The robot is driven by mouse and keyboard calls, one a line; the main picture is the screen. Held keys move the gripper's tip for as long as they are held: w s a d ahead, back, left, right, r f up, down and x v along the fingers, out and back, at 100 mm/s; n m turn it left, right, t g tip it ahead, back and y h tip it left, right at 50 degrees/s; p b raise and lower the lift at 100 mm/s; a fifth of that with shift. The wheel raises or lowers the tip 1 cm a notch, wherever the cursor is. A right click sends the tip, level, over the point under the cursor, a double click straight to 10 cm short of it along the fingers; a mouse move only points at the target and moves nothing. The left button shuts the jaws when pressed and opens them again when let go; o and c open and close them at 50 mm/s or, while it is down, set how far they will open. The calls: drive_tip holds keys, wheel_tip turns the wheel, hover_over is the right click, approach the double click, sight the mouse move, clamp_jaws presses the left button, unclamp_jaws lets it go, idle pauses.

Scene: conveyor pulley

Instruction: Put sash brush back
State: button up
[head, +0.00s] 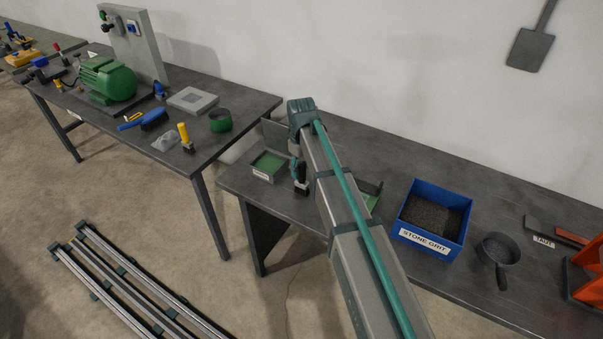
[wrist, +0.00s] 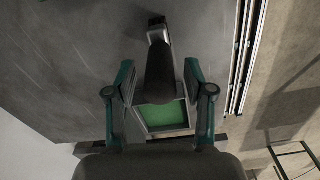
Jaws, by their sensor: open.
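A dark-handled brush, which looks like the sash brush (wrist: 162,72), lies between my gripper's fingers in the wrist view, with a pale band and a black end beyond them. In the head view its lower end (head: 301,188) shows just above or on the dark bench, beside a small green-lined tray (head: 268,164). My gripper (wrist: 158,80) is open around the brush, with a gap on both sides. In the head view my gripper (head: 297,170) is mostly hidden by my arm. A green-lined tray (wrist: 165,116) shows behind the brush in the wrist view.
Another green-lined tray (head: 371,200) is partly hidden by my arm. A blue stone grit bin (head: 460,232) and a grey pan (head: 497,249) stand to the right. The left table (head: 222,152) holds a yellow-handled tool (head: 184,134), a green cup (head: 220,121) and a green motor (head: 108,78).

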wheel_tip(320, 180, up, 10)
drive_tip(key=shift+f+b, duration=0.15)
drive_tip(key=shift+b, duration=0.75)
